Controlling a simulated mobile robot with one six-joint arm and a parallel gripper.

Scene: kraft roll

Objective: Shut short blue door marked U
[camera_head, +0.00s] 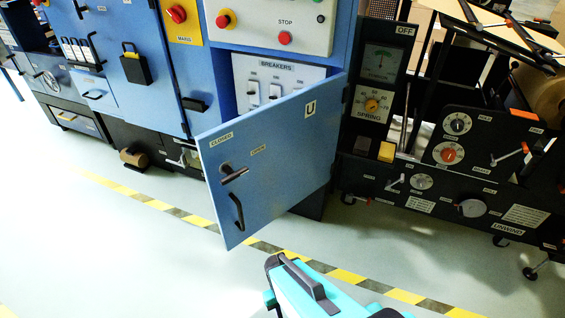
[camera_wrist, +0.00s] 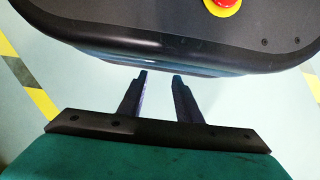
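The short blue door marked U (camera_head: 265,155) hangs open in the head view, hinged at its right edge and swung out toward me. It carries a dark lever handle (camera_head: 235,175) beside labels CLOSED and OPEN, and a dark pull handle (camera_head: 237,211) below. Behind it, the opening shows the BREAKERS panel (camera_head: 277,83). In the wrist view my gripper (camera_wrist: 160,75) has its two dark fingers apart with nothing between them. The head view shows my teal arm at the bottom, but its fingers are not visible there. The door is not recognisable in the wrist view.
A black unwind machine (camera_head: 450,180) with knobs and levers stands right of the door. Blue cabinets (camera_head: 130,60) stand left. Yellow-black floor tape (camera_head: 160,205) crosses the clear pale floor. A dark rounded body with a red button (camera_wrist: 225,3) fills the top of the wrist view.

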